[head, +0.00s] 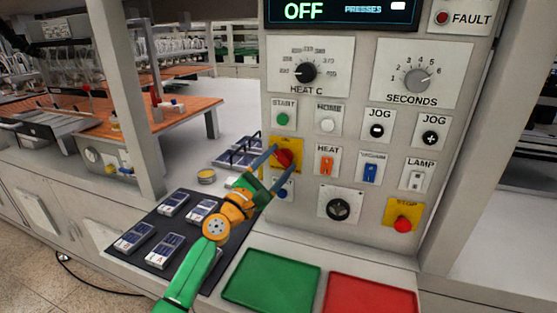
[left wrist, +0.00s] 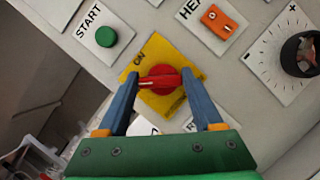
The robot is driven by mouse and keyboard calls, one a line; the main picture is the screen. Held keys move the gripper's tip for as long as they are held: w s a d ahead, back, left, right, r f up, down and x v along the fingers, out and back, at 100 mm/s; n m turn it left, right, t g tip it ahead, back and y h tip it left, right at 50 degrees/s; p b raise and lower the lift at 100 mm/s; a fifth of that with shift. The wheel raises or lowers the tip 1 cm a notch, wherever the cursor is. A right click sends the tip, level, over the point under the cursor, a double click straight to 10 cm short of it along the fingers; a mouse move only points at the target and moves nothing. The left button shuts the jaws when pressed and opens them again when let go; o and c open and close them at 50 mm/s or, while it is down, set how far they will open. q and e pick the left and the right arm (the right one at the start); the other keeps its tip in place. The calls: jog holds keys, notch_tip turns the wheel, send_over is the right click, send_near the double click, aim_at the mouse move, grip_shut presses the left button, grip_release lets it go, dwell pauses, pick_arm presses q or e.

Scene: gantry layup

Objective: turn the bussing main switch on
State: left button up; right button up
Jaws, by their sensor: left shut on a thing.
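The main switch is a red rotary knob (head: 284,157) on a yellow plate (head: 297,143), at the left of the grey control panel. The panel display (head: 335,12) reads "OFF". My right gripper is not in view.
A green START button (head: 283,119) is just above the switch, and an orange HEAT switch (head: 327,163) is to its right. A red STOP button (head: 403,224) is lower right. Green (head: 272,280) and red (head: 370,296) pads lie below. A dark mat (head: 150,263) holds several panels at left.

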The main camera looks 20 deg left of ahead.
pick_arm(q)
jog(key=m, duration=0.1)
jog(key=m+g+p, duration=0.1)
jog(key=m, duration=0.1)
jog(key=m+g+h, duration=0.1)
jog(key=m, duration=0.1)
jog(key=shift+r, duration=0.25)
jog(key=m+p, duration=0.1)
jog(key=m, duration=0.1)
jog(key=m+g+p, duration=0.1)
jog(key=m, duration=0.1)
jog(key=shift+m+g, duration=0.3)
jog(key=o, duration=1.2)
jog(key=shift+o, duration=0.8)
jog(key=shift+w+f, duration=0.1)
